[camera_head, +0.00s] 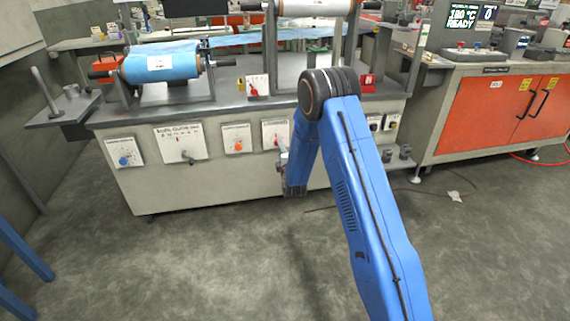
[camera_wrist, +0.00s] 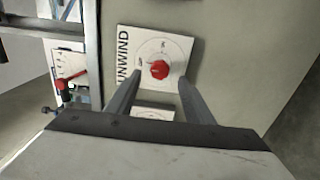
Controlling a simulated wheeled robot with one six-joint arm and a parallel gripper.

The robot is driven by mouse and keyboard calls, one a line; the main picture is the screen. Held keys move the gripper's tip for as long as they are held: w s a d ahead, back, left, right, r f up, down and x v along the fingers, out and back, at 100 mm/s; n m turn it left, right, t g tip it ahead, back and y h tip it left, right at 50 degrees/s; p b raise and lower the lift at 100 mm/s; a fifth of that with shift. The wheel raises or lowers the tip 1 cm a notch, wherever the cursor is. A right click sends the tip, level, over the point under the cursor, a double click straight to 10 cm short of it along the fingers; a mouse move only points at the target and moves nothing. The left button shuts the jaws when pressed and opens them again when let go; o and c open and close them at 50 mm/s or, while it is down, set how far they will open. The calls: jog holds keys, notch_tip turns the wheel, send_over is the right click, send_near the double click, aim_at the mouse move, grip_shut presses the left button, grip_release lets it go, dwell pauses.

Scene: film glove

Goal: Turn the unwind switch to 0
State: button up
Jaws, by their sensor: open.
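The unwind switch is a round red knob (camera_wrist: 159,69) on a white plate (camera_wrist: 148,42) marked UNWIND, seen turned on its side in the wrist view. The dial marks around the knob are too small to read, so I cannot tell its setting. My gripper (camera_wrist: 160,79) is open, with its two fingers on either side of the knob and a gap to each. I cannot tell how far the fingertips are from the plate. In the head view a white plate with a red knob (camera_head: 277,142) shows on the bench front beside my gripper (camera_head: 282,153), partly hidden by my arm.
Other control plates line the bench front, with a blue knob (camera_head: 124,160), a grey lever (camera_head: 187,157) and an orange knob (camera_head: 239,146). A red-lever switch (camera_head: 255,90) stands on the bench top, near a blue film roll (camera_head: 160,64). The floor in front is clear.

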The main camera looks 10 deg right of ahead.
jog(key=s, duration=1)
jog(key=s+d+r+m+g, duration=0.3)
jog(key=s+r+m+g, duration=0.45)
jog(key=s+r, duration=1.1)
jog(key=s+d+r+m+g, duration=0.1)
jog(key=s+m+g, duration=0.1)
jog(key=s, duration=1)
jog(key=s+d+r+m+g, duration=0.1)
jog(key=s+m, duration=0.4)
jog(key=s, duration=0.8)
jog(key=s+d+r+m+g, duration=0.2)
jog(key=s+r+m, duration=0.1)
jog(key=s, duration=1)
jog(key=shift+r+m+g, duration=0.25)
jog(key=shift+m+g, duration=0.1)
